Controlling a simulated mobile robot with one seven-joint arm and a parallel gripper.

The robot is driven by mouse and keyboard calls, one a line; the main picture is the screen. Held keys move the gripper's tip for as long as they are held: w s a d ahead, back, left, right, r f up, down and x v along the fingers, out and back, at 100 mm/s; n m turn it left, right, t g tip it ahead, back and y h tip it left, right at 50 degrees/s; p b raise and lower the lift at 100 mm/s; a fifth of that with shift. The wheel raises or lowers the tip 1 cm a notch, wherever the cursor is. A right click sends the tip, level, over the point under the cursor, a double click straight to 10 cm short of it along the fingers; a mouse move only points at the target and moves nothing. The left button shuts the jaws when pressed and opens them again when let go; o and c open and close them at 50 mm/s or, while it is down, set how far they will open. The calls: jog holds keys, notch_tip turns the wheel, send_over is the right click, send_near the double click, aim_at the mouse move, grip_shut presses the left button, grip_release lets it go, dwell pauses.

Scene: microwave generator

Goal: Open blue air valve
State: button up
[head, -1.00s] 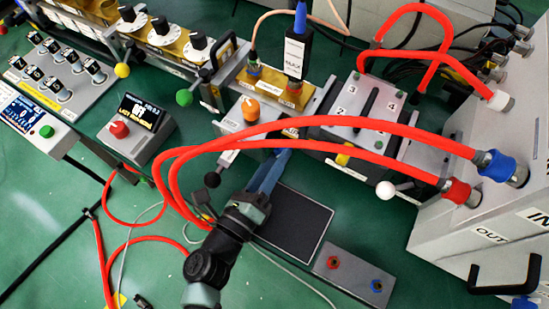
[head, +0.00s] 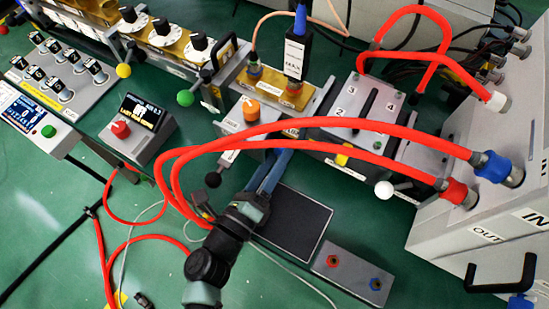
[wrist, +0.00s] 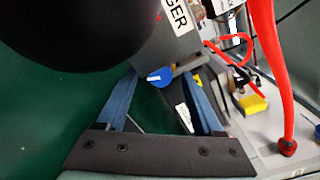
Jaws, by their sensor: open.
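The blue valve knob (wrist: 160,76), with a white mark on it, sits on the end of a grey block in the wrist view. My gripper (wrist: 165,84) is open, with one blue finger on each side of the knob near the fingertips. I cannot tell whether either finger touches it. In the head view my gripper (head: 272,168) reaches under the red hoses, below the block with the orange knob. The blue knob is hidden there.
Two red hoses (head: 320,124) arch over my gripper. A black ball-ended lever (head: 212,180) stands left of it and looms large in the wrist view (wrist: 75,30). A yellow knob (head: 343,157) is to the right. A black mat (head: 297,222) lies below.

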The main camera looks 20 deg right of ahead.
jog(key=b+v, duration=0.1)
jog(key=v, duration=1.1)
jog(key=shift+s+a, duration=0.3)
